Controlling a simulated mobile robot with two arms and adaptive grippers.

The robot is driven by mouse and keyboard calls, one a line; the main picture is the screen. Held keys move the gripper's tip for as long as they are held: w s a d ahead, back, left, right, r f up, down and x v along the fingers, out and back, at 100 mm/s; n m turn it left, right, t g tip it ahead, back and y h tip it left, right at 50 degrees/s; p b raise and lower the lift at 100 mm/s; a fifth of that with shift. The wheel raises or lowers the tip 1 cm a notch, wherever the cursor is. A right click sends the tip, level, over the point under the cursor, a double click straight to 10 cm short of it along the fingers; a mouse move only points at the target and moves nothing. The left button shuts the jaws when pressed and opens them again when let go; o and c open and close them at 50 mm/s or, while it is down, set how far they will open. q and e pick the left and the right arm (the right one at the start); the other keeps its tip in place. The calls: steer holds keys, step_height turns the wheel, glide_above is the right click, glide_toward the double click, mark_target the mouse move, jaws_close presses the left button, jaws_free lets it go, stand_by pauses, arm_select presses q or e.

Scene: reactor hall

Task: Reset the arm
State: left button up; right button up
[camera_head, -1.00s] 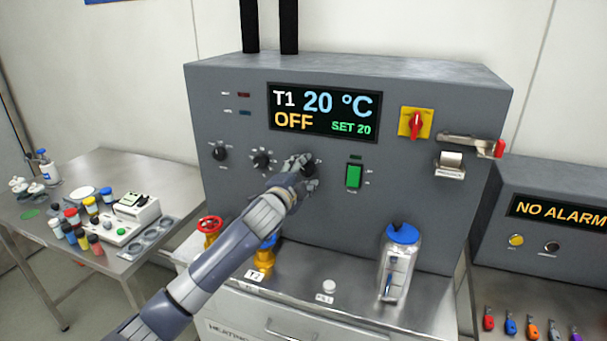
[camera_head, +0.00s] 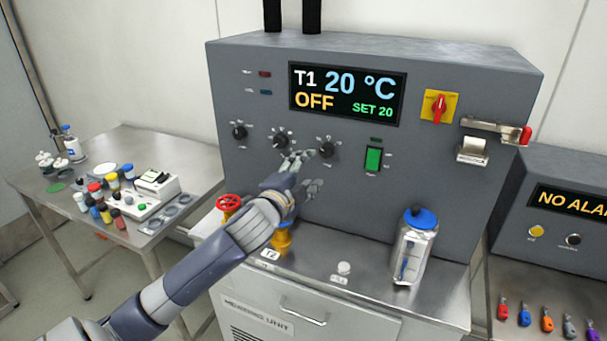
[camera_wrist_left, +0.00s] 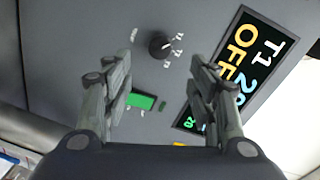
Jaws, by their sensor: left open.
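My left gripper (camera_head: 305,172) is open and empty in front of the grey heating unit panel (camera_head: 440,190), just below the black knobs. The right-hand knob (camera_head: 327,150) is bare, with no finger on it. In the left wrist view the two fingers (camera_wrist_left: 160,88) are spread apart, and a black knob (camera_wrist_left: 159,44) shows beyond them, clear of both. The display (camera_head: 347,94) reads T1 20 °C, OFF, SET 20. My right gripper is not in view.
A side table (camera_head: 130,143) with several coloured vials is at left. An alarm box (camera_head: 550,215) is at right.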

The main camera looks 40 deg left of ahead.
arm_select(q)
steer(key=shift+s+d, duration=0.15)
steer(key=shift+s, duration=0.55)
